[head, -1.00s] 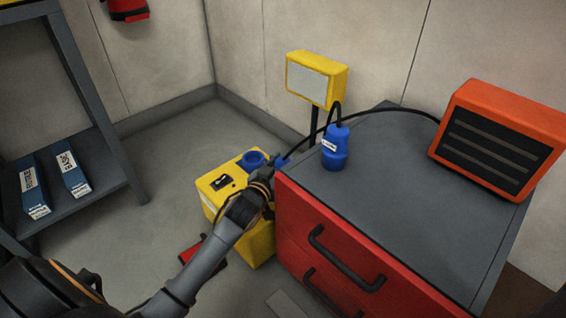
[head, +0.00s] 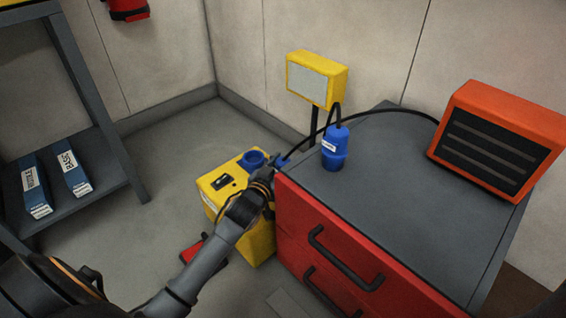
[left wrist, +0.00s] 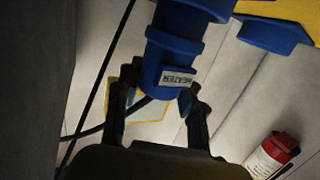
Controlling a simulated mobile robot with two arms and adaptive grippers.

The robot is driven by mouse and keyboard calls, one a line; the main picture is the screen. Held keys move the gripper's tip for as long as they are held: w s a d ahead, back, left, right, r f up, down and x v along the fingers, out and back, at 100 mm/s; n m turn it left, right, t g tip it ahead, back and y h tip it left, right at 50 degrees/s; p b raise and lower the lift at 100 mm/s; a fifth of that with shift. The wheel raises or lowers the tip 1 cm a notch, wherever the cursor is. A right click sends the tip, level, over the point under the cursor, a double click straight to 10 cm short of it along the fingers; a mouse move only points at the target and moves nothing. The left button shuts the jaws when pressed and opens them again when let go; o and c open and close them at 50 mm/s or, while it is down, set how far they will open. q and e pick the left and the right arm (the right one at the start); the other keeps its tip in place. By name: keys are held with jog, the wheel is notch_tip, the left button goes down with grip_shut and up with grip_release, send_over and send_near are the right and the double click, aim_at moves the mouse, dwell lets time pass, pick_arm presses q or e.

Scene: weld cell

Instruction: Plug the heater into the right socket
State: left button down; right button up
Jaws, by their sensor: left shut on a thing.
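The heater (head: 499,140) is an orange box with a dark slatted front on the red cabinet. Its black cable runs behind the blue standing plug to the blue heater plug (head: 281,160) at my left gripper (head: 268,182). In the left wrist view the heater plug (left wrist: 168,62), labelled HEATER, sits between the fingers of my left gripper (left wrist: 157,98), shut on it. My gripper hides the box's right side; I cannot tell whether the plug is in a socket. My right gripper is not in view.
Another blue plug (head: 335,150) with a white label stands on the grey top of the red cabinet (head: 400,180). A yellow panel on a post (head: 316,80) stands behind. A shelf (head: 95,195) with blue-and-white boxes is at left. A red object (head: 190,252) lies on the floor.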

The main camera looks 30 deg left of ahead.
pick_arm(q)
jog(key=shift+f, duration=0.4)
jog(key=c, duration=1.1)
grip_release()
jog(key=shift+f, duration=0.1)
